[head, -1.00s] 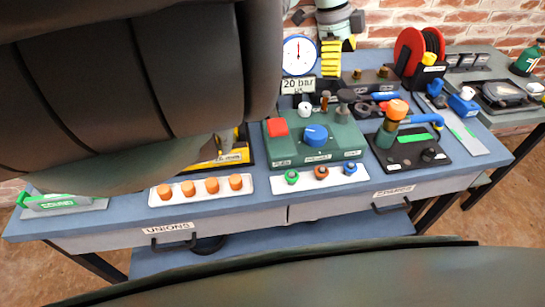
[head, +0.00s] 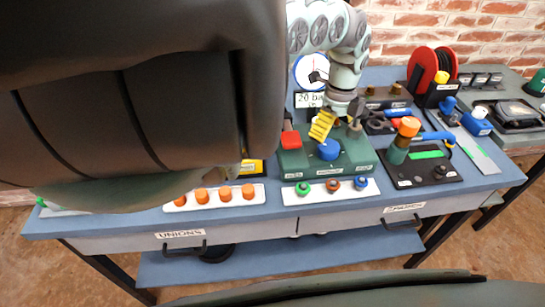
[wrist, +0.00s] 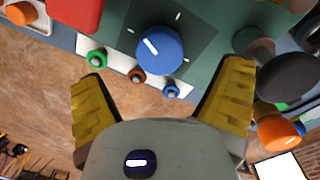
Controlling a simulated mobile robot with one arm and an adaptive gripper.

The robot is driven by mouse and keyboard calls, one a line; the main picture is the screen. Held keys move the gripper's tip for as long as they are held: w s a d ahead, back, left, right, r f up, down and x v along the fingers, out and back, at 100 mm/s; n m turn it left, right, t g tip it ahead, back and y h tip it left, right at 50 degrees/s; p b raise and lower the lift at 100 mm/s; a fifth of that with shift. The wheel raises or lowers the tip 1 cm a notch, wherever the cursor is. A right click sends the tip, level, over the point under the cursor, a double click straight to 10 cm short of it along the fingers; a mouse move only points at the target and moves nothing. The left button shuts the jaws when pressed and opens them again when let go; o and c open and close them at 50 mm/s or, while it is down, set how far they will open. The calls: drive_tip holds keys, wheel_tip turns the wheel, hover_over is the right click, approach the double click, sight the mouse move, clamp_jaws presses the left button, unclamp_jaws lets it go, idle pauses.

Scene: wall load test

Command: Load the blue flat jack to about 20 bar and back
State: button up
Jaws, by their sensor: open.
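A green control box (head: 365,160) on the bench carries a red block (head: 291,140) and a blue knob (head: 328,150). My gripper (head: 322,126) with yellow fingers is above the knob. In the wrist view my open gripper (wrist: 164,75) has the blue knob (wrist: 160,50) between and just beyond its fingertips, with clear space either side. The knob has a white pointer mark, tilted to the upper left. A round gauge (head: 308,65) behind the box is partly covered by my arm, and its reading cannot be told. A "20 bar" sign (head: 309,100) stands below it. The flat jack itself cannot be made out.
A white strip (head: 290,197) with green, brown and blue fittings lies before the box. Another strip holds several orange unions (head: 225,195). A black plate (head: 425,175) with an orange-topped valve (head: 408,128) stands right. A red hose reel (head: 425,68) is behind.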

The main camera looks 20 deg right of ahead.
sight(328, 145)
wheel_tip(328, 145, down, 6)
drive_tip(key=shift+s+a+f, duration=0.1)
drive_tip(key=shift+s+a, duration=0.05)
drive_tip(key=shift+c, duration=0.3)
drive_tip(key=c, duration=1.2)
drive_tip(key=shift+n, duration=0.3)
